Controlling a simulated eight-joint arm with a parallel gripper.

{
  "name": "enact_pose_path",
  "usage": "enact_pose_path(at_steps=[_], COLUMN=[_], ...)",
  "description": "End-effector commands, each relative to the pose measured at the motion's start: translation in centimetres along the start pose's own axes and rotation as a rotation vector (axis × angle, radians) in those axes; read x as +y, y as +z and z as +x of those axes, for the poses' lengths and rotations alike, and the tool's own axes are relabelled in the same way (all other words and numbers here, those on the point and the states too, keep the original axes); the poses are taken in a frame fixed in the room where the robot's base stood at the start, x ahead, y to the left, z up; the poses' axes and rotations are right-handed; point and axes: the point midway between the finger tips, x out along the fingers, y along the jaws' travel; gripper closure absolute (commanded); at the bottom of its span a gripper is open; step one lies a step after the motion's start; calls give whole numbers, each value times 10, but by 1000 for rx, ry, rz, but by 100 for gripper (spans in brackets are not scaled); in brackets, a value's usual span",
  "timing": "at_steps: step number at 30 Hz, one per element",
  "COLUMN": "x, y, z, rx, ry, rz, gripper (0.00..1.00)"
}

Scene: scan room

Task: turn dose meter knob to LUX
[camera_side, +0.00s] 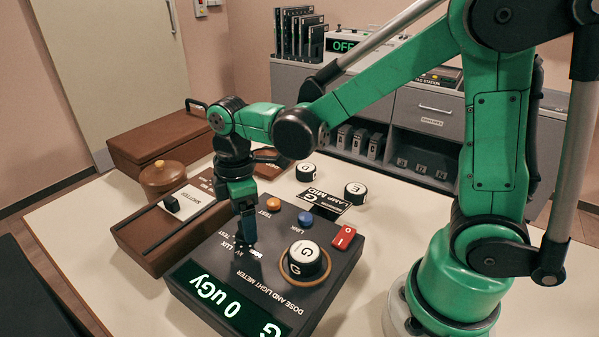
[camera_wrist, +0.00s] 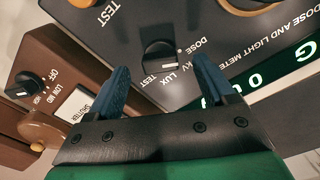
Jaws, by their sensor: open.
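My gripper (camera_side: 247,241) has blue fingers, points down over the meter's panel and mostly hides the knob in the side view. In the wrist view my gripper (camera_wrist: 160,65) is open, with one finger on each side of the knob; contact cannot be told.
On the meter are an orange button (camera_side: 273,204), a blue button (camera_side: 305,218), a red switch (camera_side: 344,237) and a large white-topped dial (camera_side: 304,258). A brown shutter box (camera_side: 150,225) stands close at left. Round blocks D (camera_side: 306,172) and E (camera_side: 355,192) stand behind.

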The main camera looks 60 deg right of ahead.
Motion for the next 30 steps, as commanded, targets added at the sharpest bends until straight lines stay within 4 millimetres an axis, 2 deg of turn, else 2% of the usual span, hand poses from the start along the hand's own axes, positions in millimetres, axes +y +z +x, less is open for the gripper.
enact_pose_path(at_steps=[6, 13, 14, 21, 22, 30], x=[0, 0, 0, 0, 0, 0], y=[0, 0, 0, 0, 0, 0], z=[13, 14, 14, 14, 14, 13], rx=[1, 1, 1, 1, 1, 1], ry=[1, 1, 1, 1, 1, 0], rz=[1, 1, 1, 1, 1, 24], gripper=[24, 24, 27, 95, 100, 100])
